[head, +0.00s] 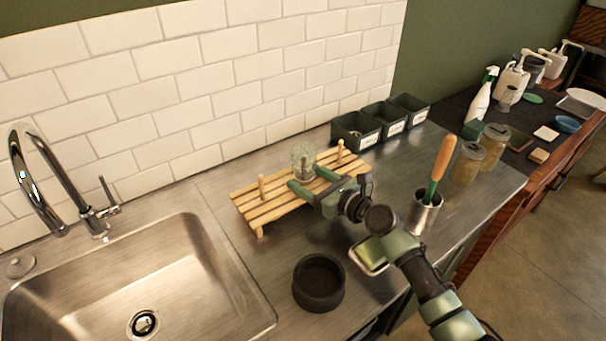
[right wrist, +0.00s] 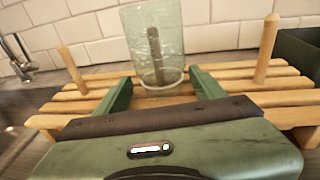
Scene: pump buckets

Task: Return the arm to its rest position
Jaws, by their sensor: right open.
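My right arm comes in from the lower right in the head view. Its right gripper (head: 308,181) is over the wooden slatted rack (head: 252,213), with its green fingers apart. In the right wrist view the two fingers (right wrist: 160,92) point at a clear glass (right wrist: 153,42), which stands on the rack (right wrist: 52,122) just beyond and between the fingertips. The glass also shows in the head view (head: 304,158), partly behind the gripper. I cannot tell whether a finger touches it. The left gripper is not in view.
A steel sink (head: 196,300) with a tap (head: 75,190) is at the left. A dark round bowl (head: 318,296) stands in front of the rack. A metal cup (head: 423,212) with a wooden-handled tool is right of the gripper. Dark bins (head: 355,130) and jars (head: 467,162) stand farther right.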

